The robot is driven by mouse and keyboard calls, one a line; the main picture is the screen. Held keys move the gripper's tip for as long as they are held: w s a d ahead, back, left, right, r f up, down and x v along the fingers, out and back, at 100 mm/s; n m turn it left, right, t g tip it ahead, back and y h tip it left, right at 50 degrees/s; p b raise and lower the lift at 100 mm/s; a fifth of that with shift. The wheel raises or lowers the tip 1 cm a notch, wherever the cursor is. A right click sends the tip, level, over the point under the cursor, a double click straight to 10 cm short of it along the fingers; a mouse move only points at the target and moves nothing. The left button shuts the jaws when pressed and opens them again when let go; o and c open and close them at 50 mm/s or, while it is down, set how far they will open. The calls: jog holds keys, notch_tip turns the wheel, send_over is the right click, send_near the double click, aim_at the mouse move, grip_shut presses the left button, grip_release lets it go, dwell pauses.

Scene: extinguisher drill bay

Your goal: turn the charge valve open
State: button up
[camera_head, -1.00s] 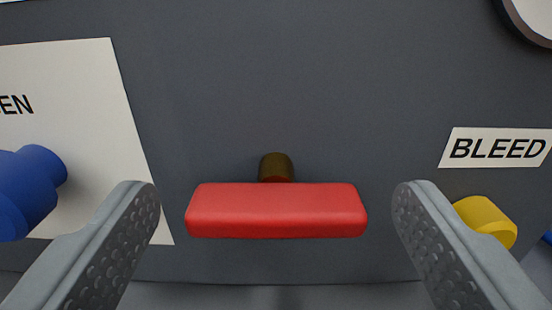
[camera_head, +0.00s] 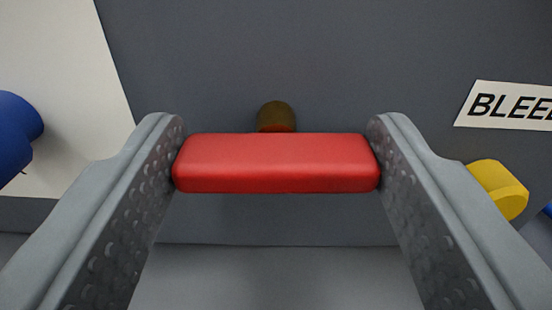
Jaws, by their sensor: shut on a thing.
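A red bar-shaped handle (camera_head: 276,163) lies level across the middle of the view, in front of a dark grey panel. A short brown stem (camera_head: 276,117) shows behind its top edge and joins it to the panel. No label for this handle is in view, so I cannot tell from writing that it is the charge valve. My gripper (camera_head: 276,150) is shut on the red handle, with one finger against its left end and one against its right end.
A blue knob (camera_head: 16,136) stands before a white sheet (camera_head: 55,70) on the left. A yellow knob (camera_head: 498,188) sits just right of my right finger, under a white BLEED label (camera_head: 508,105). The dark panel (camera_head: 300,50) above the handle is bare.

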jog(key=n, duration=0.4)
jog(key=shift+a, duration=0.1)
jog(key=n, duration=0.4)
jog(key=shift+n, duration=0.3)
jog(key=n, duration=0.4)
jog(key=shift+a+f+n, duration=0.1)
jog(key=shift+f+n, duration=0.05)
jog(key=shift+n, duration=0.15)
jog(key=n, duration=0.4)
jog(key=shift+f, duration=0.1)
jog(key=shift+n, duration=0.3)
jog(key=o, duration=1)
jog(key=shift+a, duration=0.1)
jog(key=shift+s, duration=0.1)
